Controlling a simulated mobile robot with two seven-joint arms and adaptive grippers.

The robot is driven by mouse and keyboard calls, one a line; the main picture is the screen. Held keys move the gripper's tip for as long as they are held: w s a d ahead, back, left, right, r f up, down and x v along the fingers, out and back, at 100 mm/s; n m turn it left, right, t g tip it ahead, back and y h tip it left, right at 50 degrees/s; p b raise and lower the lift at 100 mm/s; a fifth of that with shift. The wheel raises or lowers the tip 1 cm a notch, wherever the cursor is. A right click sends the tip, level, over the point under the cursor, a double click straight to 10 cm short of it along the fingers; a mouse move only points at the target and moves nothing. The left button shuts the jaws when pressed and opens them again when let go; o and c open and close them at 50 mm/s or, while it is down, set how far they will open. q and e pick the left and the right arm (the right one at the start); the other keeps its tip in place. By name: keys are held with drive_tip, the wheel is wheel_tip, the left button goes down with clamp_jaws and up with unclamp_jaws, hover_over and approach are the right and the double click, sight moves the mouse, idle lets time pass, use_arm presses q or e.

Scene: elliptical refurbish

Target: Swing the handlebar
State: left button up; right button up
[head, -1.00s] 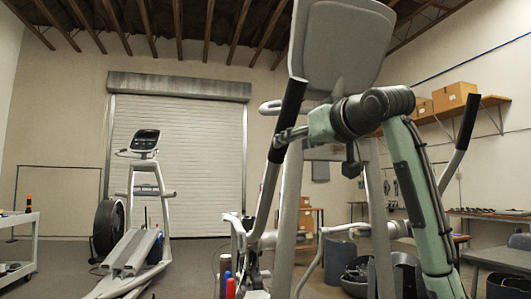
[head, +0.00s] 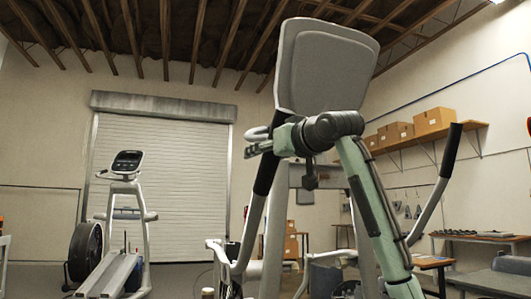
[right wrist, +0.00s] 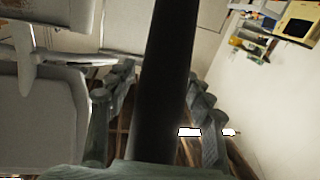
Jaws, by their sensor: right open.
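My right gripper (head: 263,147) is at the upper part of this grip. In the right wrist view the dark grip (right wrist: 168,60) runs between the two fingers of the right gripper (right wrist: 163,85), with a finger on each side. The jaws are open around it; contact cannot be told. The machine's other handlebar (head: 450,150) stands free at the right. My left gripper is not in view.
A second exercise machine (head: 125,225) stands at the left before a roller door (head: 165,165). Cardboard boxes (head: 433,121) sit on a wall shelf at the right. A workbench (head: 475,238) is below it. Open floor lies between the machines.

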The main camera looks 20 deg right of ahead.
drive_tip(key=shift+c, duration=0.5)
clamp_jaws()
